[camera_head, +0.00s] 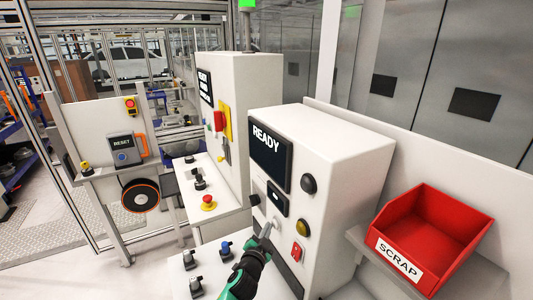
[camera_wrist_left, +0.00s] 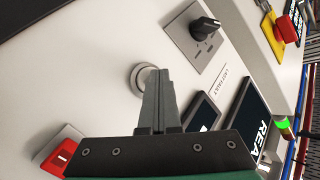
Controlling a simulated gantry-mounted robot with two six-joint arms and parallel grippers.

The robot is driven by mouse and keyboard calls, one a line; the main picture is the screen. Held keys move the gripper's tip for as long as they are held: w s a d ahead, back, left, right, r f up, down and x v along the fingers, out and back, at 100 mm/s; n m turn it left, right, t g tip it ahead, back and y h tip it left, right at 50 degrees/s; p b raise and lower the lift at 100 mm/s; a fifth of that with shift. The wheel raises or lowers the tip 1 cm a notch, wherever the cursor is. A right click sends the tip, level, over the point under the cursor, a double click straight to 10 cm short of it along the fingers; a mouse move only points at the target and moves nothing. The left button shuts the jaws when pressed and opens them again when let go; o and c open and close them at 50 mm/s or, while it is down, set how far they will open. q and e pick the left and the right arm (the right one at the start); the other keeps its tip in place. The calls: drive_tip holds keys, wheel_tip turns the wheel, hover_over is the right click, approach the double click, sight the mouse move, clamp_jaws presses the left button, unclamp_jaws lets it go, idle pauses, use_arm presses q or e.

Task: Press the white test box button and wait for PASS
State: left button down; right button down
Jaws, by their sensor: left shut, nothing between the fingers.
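The white test box (camera_head: 340,150) has a dark screen (camera_head: 270,155) that reads READY. My left gripper (camera_head: 266,230) is shut and empty, with its fingertips close to the lower front panel. In the left wrist view, the closed fingers (camera_wrist_left: 154,90) lie over a round pale button with a grey ring (camera_wrist_left: 137,76) and partly hide it. I cannot tell if the tips touch the button. The READY screen also shows in part in the wrist view (camera_wrist_left: 253,120). My right gripper is not in view.
A black knob (camera_wrist_left: 206,28) is near the fingers. A red SCRAP bin (camera_head: 430,235) stands at the right. A RESET box (camera_head: 125,149) is at the left.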

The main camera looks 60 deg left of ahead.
use_arm(q)
drive_tip(key=shift+s+p, duration=0.7)
drive_tip(key=shift+s, duration=0.15)
drive_tip(key=s+p, duration=0.3)
drive_tip(key=s, duration=0.3)
drive_tip(key=shift+a+p, duration=0.15)
drive_tip(key=shift+p, duration=0.25)
